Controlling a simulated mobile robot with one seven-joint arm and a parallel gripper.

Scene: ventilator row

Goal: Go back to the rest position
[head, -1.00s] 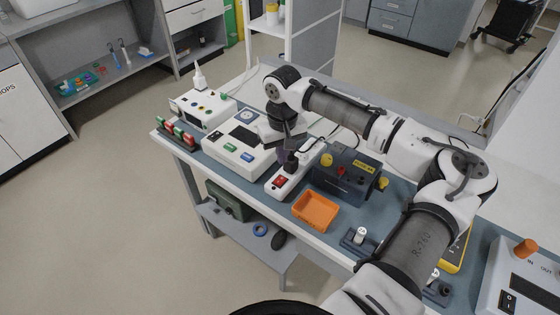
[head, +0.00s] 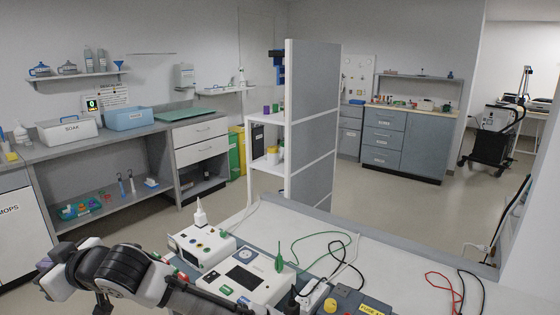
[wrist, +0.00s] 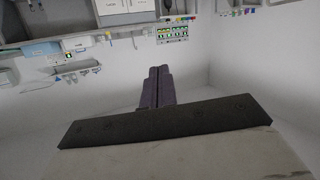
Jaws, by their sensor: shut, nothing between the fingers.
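My gripper (wrist: 158,72) shows in the wrist view as two dark purple fingers pressed together, with nothing between them. They point out over the room, clear of any surface. In the head view my folded arm is at the lower left, in front of the workbench (head: 490,300). Its fingers cannot be made out there.
Red and black cables (head: 455,290) lie at the right. A grey partition (head: 313,125) rises behind.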

